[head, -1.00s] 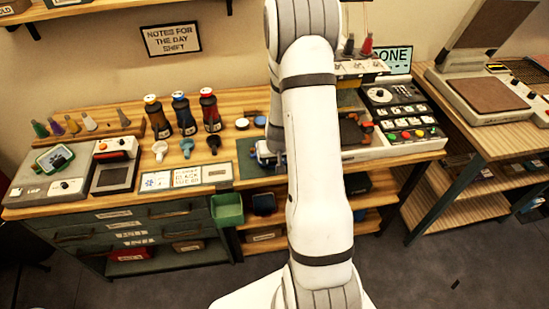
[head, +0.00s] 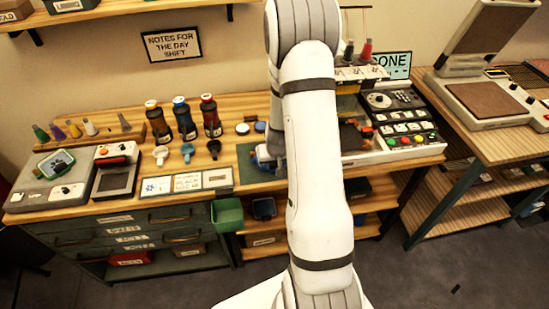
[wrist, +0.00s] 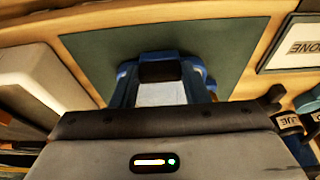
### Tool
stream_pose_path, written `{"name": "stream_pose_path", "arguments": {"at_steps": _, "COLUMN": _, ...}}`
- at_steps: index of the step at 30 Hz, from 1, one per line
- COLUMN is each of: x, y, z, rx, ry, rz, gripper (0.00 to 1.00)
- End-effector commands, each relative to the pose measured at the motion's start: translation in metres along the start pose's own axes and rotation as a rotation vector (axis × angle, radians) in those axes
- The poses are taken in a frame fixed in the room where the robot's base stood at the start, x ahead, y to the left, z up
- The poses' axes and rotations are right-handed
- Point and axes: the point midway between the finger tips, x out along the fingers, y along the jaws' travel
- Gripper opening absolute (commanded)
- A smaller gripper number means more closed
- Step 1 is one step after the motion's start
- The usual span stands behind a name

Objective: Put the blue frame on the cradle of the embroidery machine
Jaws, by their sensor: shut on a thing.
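The blue frame (wrist: 212,84) shows in the wrist view in front of my gripper, with a pale panel in its middle, over a dark green mat (wrist: 100,45). My gripper (wrist: 160,75) is shut on the frame. In the head view a small blue part of the frame (head: 262,158) shows left of my arm, which hides most of it and the gripper. The embroidery machine (head: 375,155) stands right of my arm, with a white base and a control panel. Its cradle is mostly hidden by my arm. Whether the frame touches the mat I cannot tell.
A label board (head: 187,182) lies at the table's front. A green bin (head: 228,213) hangs below the edge. A heat press (head: 490,100) stands on the right table.

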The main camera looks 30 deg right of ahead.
Motion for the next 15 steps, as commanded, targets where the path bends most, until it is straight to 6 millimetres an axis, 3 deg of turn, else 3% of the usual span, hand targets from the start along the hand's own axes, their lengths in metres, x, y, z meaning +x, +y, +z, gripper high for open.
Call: {"name": "stream_pose_path", "arguments": {"at_steps": 15, "x": -0.042, "y": 0.0, "z": -0.013, "rx": 0.0, "ry": 0.0, "rz": 0.0, "gripper": 0.21}}
